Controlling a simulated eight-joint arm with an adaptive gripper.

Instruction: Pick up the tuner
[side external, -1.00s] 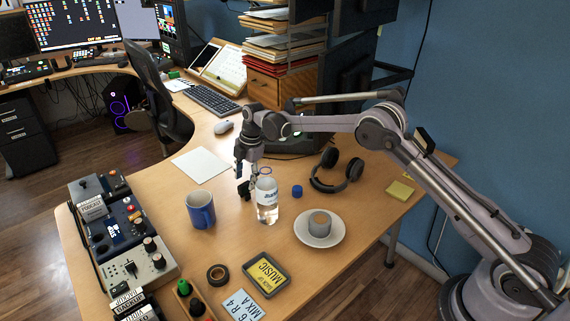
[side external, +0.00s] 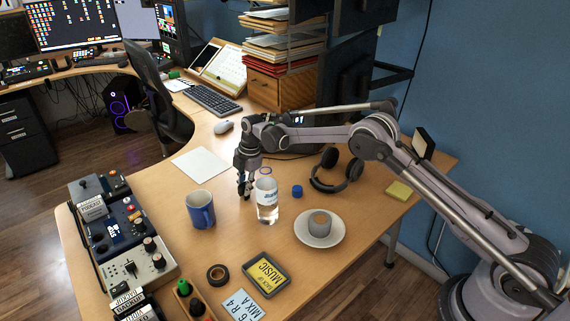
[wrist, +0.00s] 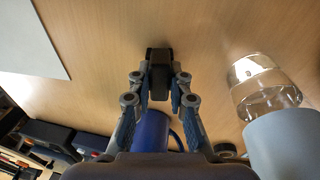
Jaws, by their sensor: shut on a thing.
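The tuner (wrist: 159,62) is a small black block between my fingertips in the wrist view. My gripper (wrist: 159,82) is shut on it, one finger on each side. In the side view my gripper (side external: 244,190) points down at the table, between the blue mug (side external: 201,210) and the clear water bottle (side external: 266,200). The tuner is mostly hidden there by the fingers. I cannot tell whether it touches the table.
The bottle stands close at my gripper's right, and the mug is at its front left. Headphones (side external: 337,181), a blue cap (side external: 297,191) and a cup on a saucer (side external: 342,233) are to the right. White paper (side external: 201,164) lies at the left; bare tabletop surrounds it.

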